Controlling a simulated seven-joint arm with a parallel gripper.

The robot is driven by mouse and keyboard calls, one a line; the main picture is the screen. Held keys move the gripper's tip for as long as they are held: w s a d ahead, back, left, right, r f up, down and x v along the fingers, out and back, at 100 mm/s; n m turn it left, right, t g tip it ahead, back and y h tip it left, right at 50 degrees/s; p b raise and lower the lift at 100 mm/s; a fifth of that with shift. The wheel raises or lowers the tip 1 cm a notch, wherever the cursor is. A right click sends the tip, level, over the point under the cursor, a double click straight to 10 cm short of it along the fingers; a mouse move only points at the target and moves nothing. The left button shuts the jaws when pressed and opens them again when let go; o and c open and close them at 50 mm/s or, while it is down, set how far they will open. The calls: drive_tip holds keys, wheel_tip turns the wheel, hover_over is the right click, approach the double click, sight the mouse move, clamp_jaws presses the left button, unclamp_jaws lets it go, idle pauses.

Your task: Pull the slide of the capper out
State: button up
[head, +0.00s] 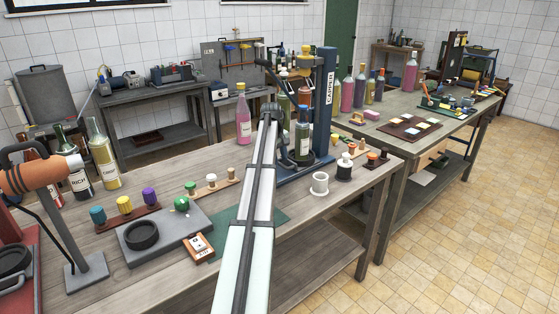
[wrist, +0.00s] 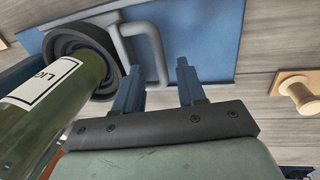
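The capper (head: 326,105) is a blue upright column on a blue base, standing near the right end of the near bench. A dark bottle (head: 303,135) with a pale label stands in it. In the wrist view the green bottle (wrist: 38,112) rises from a dark round cup, part of the grey slide (wrist: 72,48) over the blue base. The slide's grey bent handle (wrist: 155,50) points towards my gripper (wrist: 157,82). My gripper is open, and the handle's end lies close to the gap between its two fingertips. Contact cannot be told. In the head view my arm hides the fingers.
A pink bottle (head: 242,115) stands left of the capper. A white cup (head: 320,183) and a black-and-white stopper (head: 344,168) stand in front of it. A wooden spool (wrist: 298,93) lies right of my gripper. A grey plate with a black ring (head: 142,235) is on the left.

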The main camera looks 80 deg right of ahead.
drive_tip(key=shift+s+f, duration=0.1)
drive_tip(key=shift+f, duration=0.55)
clamp_jaws()
idle(0.4)
